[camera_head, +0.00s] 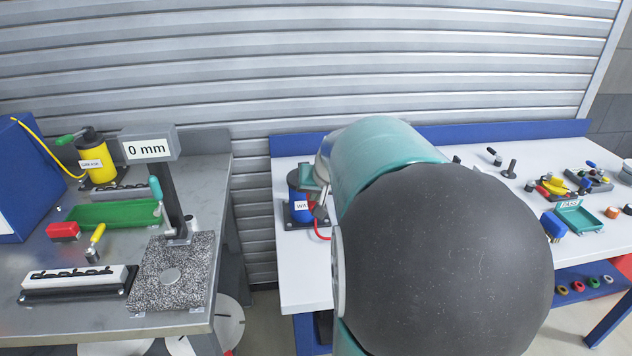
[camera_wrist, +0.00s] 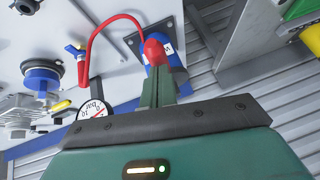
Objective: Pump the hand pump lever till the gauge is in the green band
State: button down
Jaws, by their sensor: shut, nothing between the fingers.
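The blue hand pump (camera_head: 297,207) stands on a dark base plate at the left end of the white bench, with a partly hidden label. In the wrist view its blue body (camera_wrist: 170,56) shows behind a red lever grip (camera_wrist: 154,50). My gripper (camera_wrist: 158,78) is shut and empty, its green fingertips right at the red grip; I cannot tell whether they touch it. In the head view my gripper (camera_head: 315,185) is beside the pump's top, mostly hidden by my arm. The round white gauge (camera_wrist: 95,112) marked "bar" is partly cut off by my gripper body; its needle and green band are not readable.
A grey bench (camera_head: 60,300) on the left carries a yellow grease pump (camera_head: 97,165) and a 0 mm display stand (camera_head: 148,148). My arm hides the middle of the white bench.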

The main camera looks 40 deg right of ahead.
jog(key=shift+s+a+f, duration=0.1)
jog(key=shift+s+f, duration=0.1)
jog(key=shift+f, duration=1.15)
jog(key=shift+s+a+f, duration=0.1)
jog(key=shift+s+f, duration=0.05)
jog(key=shift+f, duration=1.2)
jog(key=shift+w+d+r, duration=0.1)
jog(key=shift+d+r, duration=0.1)
jog(key=shift+r, duration=0.3)
jog(key=s+a+f+v, duration=0.1)
jog(key=s+v, duration=0.1)
jog(key=v, duration=1.1)
jog(key=shift+f, duration=0.4)
jog(key=shift+s+a, duration=0.1)
